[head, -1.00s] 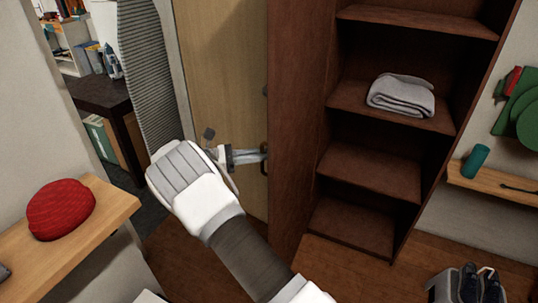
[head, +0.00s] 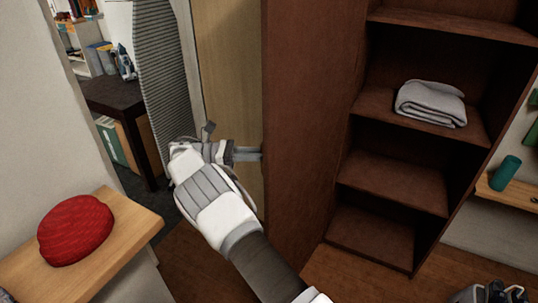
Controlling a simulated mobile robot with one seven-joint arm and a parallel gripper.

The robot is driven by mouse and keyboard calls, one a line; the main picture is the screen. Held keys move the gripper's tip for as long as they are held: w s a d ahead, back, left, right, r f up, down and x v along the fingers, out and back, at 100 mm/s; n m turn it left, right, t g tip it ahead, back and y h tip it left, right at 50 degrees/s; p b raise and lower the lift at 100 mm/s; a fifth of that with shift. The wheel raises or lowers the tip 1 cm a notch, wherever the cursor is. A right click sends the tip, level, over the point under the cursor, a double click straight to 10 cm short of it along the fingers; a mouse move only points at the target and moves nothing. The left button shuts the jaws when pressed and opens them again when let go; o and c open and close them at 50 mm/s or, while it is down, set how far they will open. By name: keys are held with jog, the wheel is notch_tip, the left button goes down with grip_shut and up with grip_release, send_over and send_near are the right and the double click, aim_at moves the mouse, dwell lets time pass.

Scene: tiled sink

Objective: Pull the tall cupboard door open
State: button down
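The tall cupboard door (head: 310,115) stands well open, its dark brown inner face towards me. It swings out from the left side of the open cupboard (head: 430,95). My gripper (head: 250,154) is at the door's free left edge, about mid-height in the picture. Its fingers lie close together and reach to the handle on the outer side. The fingertips and the handle are now hidden behind the door edge.
The cupboard shelves show a folded grey towel (head: 430,102). A light wood panel (head: 230,75) and an ironing board (head: 162,70) stand behind my gripper. A ledge (head: 135,225) with a red cushion-like item (head: 75,230) is at left. Floor shows below the cupboard.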

jog(key=shift+a+f, duration=0.1)
jog(key=shift+a, duration=0.1)
dwell(0.3)
jog(key=c, duration=1.2)
grip_release()
jog(key=shift+o, duration=0.2)
